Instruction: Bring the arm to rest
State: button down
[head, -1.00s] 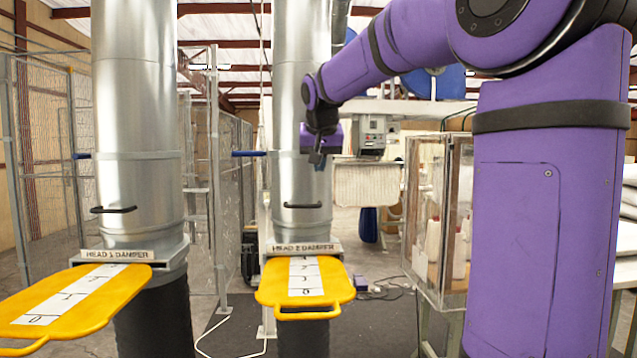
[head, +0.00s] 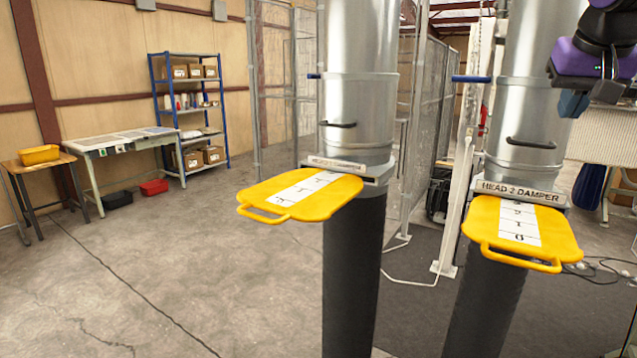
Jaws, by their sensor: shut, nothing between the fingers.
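My gripper (head: 573,104) is at the upper right edge of the head view, beside the right metal pipe. Its dark blue fingers are shut and empty, pointing down below the purple wrist (head: 590,62). The rest of my arm is cut off by the frame. The gripper appears apart from the yellow damper plates; its depth against the pipe is hard to judge.
A yellow handled plate (head: 300,194) sticks out of the left pipe (head: 360,110). Another yellow plate (head: 522,230) sticks out of the right pipe (head: 535,80), labelled HEAD 2 DAMPER. Shelves (head: 188,110) and benches stand far left.

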jog(key=s+a+f+n+y, duration=0.1)
jog(key=s+a+f+n, duration=0.1)
jog(key=s+a+f, duration=0.2)
jog(key=s+a+f+n+y, duration=0.1)
jog(key=s+a+f, duration=0.4)
jog(key=s+f, duration=0.6)
jog(key=shift+s+a+n+g, duration=0.3)
jog(key=shift+s+n, duration=0.4)
jog(key=shift+s, duration=0.5)
